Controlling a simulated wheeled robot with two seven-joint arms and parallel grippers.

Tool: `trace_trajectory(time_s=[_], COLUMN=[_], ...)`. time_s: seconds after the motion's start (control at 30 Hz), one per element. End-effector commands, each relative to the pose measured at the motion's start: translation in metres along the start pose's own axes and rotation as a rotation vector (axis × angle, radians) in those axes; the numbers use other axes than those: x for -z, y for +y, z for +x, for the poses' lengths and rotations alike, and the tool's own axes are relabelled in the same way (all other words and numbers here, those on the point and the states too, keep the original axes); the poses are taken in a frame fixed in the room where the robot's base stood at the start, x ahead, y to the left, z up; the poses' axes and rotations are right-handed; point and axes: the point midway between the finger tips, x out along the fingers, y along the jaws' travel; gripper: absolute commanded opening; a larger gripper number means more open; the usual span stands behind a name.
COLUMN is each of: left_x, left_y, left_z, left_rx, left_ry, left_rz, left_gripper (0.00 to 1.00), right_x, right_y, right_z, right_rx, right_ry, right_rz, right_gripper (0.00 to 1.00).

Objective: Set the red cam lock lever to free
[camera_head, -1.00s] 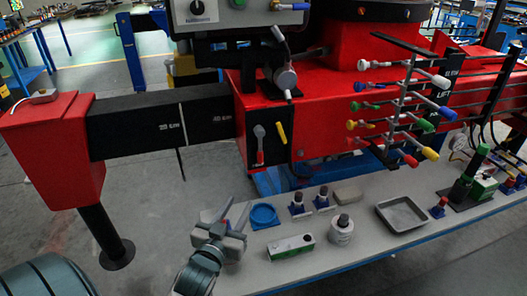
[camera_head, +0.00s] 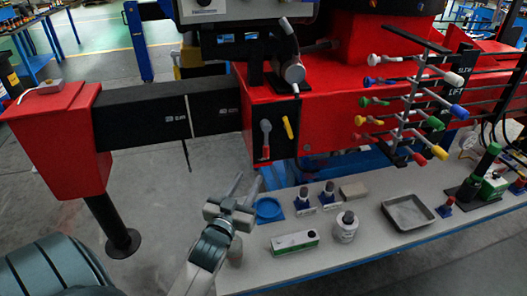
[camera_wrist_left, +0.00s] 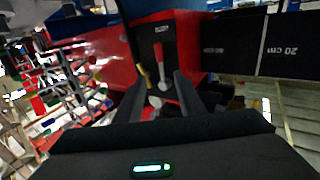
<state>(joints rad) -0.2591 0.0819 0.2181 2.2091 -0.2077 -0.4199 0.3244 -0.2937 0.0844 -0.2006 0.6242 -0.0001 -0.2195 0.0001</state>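The red cam lock lever (camera_head: 266,151) sits on a black panel on the red crane base. Its grey pivot end is at the top and its red handle points down. The lever also shows in the left wrist view (camera_wrist_left: 158,66), between the fingers and beyond them. My left gripper (camera_head: 246,182) is open and empty, below and slightly left of the lever, apart from it. Its two dark fingers also show in the left wrist view (camera_wrist_left: 160,82). My right gripper is in neither view.
A yellow lever (camera_head: 288,127) is just right of the red one. A black outrigger beam (camera_head: 150,125) extends left.

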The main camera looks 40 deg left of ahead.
Motion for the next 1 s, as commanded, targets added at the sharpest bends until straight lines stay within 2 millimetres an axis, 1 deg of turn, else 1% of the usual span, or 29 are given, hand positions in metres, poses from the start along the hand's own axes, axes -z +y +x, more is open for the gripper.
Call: trace_trajectory(time_s=[0.03,0.4,0.6,0.8,1.0], left_x=[0.003,0.003,0.002,0.001,0.0], left_y=[0.0,0.0,0.0,0.0,0.0], left_z=[0.009,0.075,0.11,0.134,0.144], left_rx=[0.0,-0.001,0.0,0.0,0.0], left_ry=[0.001,0.0,0.0,0.0,-0.001], left_rz=[0.001,0.001,0.001,0.001,0.001], left_gripper=[0.36,0.36,0.36,0.36,0.36], right_x=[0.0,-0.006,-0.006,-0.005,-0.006], right_y=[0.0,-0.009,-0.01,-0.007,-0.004], right_z=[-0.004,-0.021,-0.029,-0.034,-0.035], right_rx=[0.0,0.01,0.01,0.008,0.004], right_ry=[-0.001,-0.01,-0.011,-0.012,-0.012], right_rz=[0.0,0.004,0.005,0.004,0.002], right_gripper=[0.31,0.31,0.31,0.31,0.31])
